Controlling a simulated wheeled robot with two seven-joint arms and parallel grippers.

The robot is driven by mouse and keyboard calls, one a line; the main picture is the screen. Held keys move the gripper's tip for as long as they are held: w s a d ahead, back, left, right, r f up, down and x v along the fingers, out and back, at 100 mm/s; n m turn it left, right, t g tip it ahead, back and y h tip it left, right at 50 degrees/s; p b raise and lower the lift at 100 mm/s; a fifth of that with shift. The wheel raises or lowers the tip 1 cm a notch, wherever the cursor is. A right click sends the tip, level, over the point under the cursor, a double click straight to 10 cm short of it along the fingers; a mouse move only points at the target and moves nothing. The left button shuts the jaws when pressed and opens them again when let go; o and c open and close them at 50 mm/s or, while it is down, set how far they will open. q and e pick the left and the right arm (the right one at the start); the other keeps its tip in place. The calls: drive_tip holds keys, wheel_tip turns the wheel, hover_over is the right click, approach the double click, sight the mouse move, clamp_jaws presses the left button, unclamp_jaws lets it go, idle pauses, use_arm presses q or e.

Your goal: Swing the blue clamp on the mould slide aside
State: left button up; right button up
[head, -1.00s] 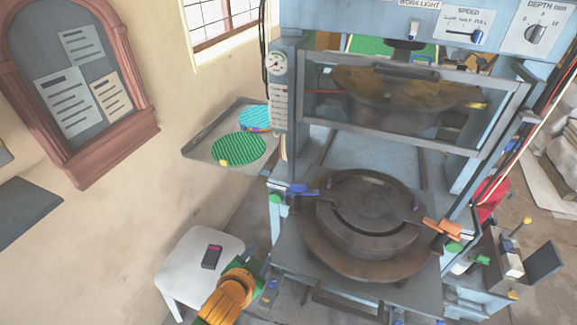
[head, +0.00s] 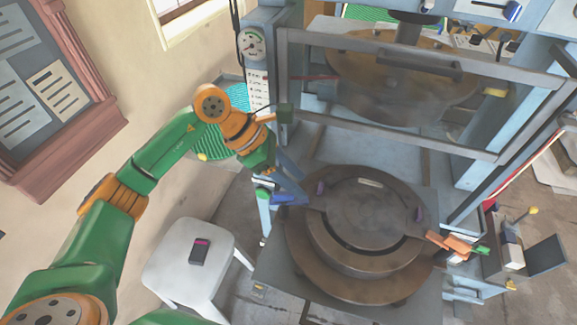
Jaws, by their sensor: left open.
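The blue clamp (head: 288,199) sits at the left edge of the mould slide (head: 275,262), beside the round dark mould (head: 365,222). Its blue lever points right, toward the mould's rim, and a green part shows at its left end. My left gripper (head: 287,180) reaches down from the upper left, right over the clamp. It is open, with its fingers close to the blue lever; I cannot tell whether they touch it. My wrist and fingers hide part of the clamp's surroundings. My right gripper is out of view.
An orange clamp (head: 450,243) sits at the slide's right edge. The press's framed guard (head: 420,140) stands behind the mould. A white stool (head: 183,275) with a dark handheld device (head: 200,251) stands at left.

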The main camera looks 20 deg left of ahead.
sight(283, 193)
use_arm(q)
drive_tip(key=w+a+y, duration=0.2)
drive_tip(key=a+y, duration=0.1)
drive_tip(key=a, duration=0.3)
drive_tip(key=f, duration=0.1)
drive_tip(key=s+d+f+p, duration=0.1)
drive_tip(key=d+f+p, duration=0.1)
drive_tip(key=f, duration=0.1)
drive_tip(key=shift+s, duration=0.4)
drive_tip(key=shift+w+x, duration=0.2)
drive_tip(key=shift+x, duration=0.95)
drive_tip(key=shift+w+a+f, duration=0.1)
drive_tip(key=shift+w+f, duration=0.1)
drive_tip(key=shift+f, duration=0.05)
drive_tip(key=shift+s+r, duration=0.1)
drive_tip(key=shift+s, duration=0.05)
clamp_jaws()
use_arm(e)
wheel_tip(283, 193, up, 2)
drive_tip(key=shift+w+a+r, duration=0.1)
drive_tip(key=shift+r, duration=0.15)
